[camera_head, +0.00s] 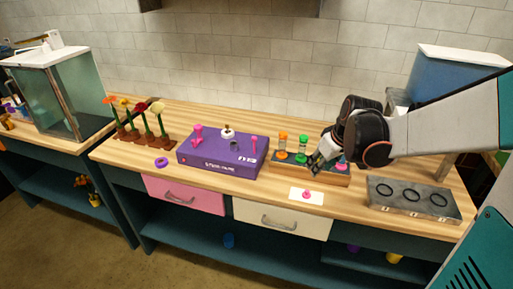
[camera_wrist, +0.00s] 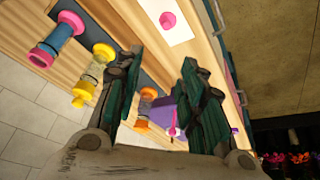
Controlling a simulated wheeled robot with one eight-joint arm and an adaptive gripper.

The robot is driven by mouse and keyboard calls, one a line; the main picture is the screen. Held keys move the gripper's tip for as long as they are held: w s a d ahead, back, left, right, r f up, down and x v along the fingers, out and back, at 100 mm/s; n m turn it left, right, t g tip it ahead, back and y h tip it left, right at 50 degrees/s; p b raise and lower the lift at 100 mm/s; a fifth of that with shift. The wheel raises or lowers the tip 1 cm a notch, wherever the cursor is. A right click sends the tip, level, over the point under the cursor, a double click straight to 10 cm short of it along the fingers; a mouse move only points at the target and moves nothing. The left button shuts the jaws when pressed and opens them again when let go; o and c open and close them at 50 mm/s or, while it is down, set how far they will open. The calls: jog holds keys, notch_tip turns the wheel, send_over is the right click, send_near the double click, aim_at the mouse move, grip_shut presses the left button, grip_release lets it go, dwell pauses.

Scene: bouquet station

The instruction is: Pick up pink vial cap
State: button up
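A small pink vial cap (camera_head: 307,194) sits on a white card (camera_head: 297,197) on the counter's front part. In the wrist view, the pink cap (camera_wrist: 168,20) lies on the white card (camera_wrist: 184,38) at the top. My gripper (camera_head: 316,163) hangs over the wooden vial rack (camera_head: 325,178), behind and above the card. In the wrist view, its fingers (camera_wrist: 163,60) stand apart with nothing held between them; the cap is beyond the tips. A vial with pink ends (camera_wrist: 57,37) stands in the rack at upper left, beside a yellow-ended vial (camera_wrist: 92,75).
An orange-ended vial (camera_head: 283,146) and a green one (camera_head: 302,147) stand in the rack. A purple box (camera_head: 222,159) is left of it, a grey metal block (camera_head: 413,201) to the right. Flowers (camera_head: 140,125) stand at far left. Counter around the card is clear.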

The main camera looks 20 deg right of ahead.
notch_tip(320, 180, down, 2)
jog(key=s, duration=0.2)
jog(key=b, duration=0.3)
send_near(308, 191)
jog(key=f, duration=0.1)
jog(key=w+f, duration=0.1)
jog(key=f, duration=0.1)
jog(key=shift+d+y, duration=0.1)
jog(key=shift+y, duration=0.2)
jog(key=shift+w+b+x, duration=0.15)
jog(key=shift+b+x, duration=0.45)
jog(key=shift+x, duration=0.85)
jog(key=shift+w+b+x, duration=0.15)
jog(key=shift+b+x, duration=0.4)
jog(key=shift+x, duration=0.9)
jog(key=shift+r, duration=0.2)
jog(key=c, duration=0.6)
jog(key=shift+c, duration=0.9)
